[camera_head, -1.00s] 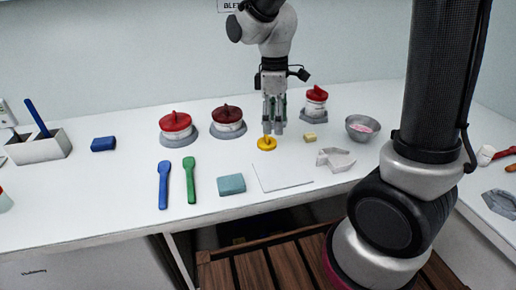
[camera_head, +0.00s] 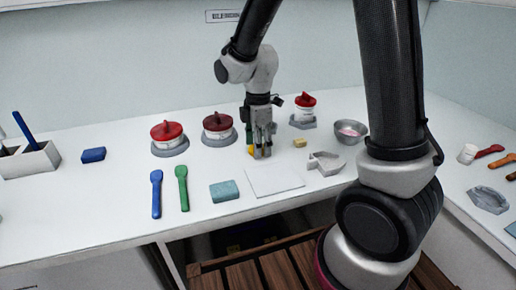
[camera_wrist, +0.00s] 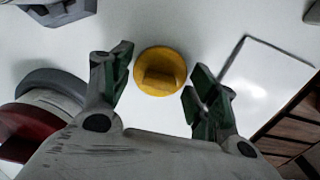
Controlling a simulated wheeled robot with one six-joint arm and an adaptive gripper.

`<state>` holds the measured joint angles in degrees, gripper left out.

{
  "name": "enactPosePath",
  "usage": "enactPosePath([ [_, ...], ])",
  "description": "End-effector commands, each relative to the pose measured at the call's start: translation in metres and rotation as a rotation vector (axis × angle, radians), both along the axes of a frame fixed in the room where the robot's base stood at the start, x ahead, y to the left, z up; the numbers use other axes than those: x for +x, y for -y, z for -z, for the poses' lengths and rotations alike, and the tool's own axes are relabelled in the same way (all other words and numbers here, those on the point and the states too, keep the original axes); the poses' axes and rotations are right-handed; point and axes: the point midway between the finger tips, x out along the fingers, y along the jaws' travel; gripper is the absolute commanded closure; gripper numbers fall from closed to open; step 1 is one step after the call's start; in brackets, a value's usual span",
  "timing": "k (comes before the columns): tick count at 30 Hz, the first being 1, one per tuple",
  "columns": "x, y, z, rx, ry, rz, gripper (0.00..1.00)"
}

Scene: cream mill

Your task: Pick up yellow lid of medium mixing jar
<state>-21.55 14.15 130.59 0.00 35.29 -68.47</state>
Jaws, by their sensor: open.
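The yellow lid (camera_wrist: 160,84) is round with a raised block-like grip across its top. It lies flat on the white counter. In the wrist view it sits centred just beyond and between the green-padded fingers of my gripper (camera_wrist: 156,84), with a gap on each side. In the head view only a sliver of the yellow lid (camera_head: 250,150) shows beside my gripper (camera_head: 261,152), which is low over it and hides the rest. My gripper is open and empty. I cannot tell which jar is the medium one.
Red-lidded jars (camera_head: 167,134) stand in grey holders, one (camera_head: 218,124) close left of my gripper. A white sheet (camera_head: 274,181) lies in front, beside a teal sponge (camera_head: 224,191). A grey bowl (camera_head: 350,131) and a grey angular tray (camera_head: 326,164) are to the right.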

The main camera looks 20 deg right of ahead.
Motion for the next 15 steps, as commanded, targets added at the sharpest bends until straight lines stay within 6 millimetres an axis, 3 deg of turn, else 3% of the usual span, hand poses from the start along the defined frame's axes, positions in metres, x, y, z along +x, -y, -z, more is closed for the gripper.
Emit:
enactPosePath([
  [6,0.0000,-0.0001,0.0008,0.000,0.000,0.000,0.40],
  [9,0.0001,-0.0001,0.0007,0.000,0.000,0.000,0.57],
  [15,0.0001,-0.0002,0.0005,0.000,0.001,0.001,0.57],
])
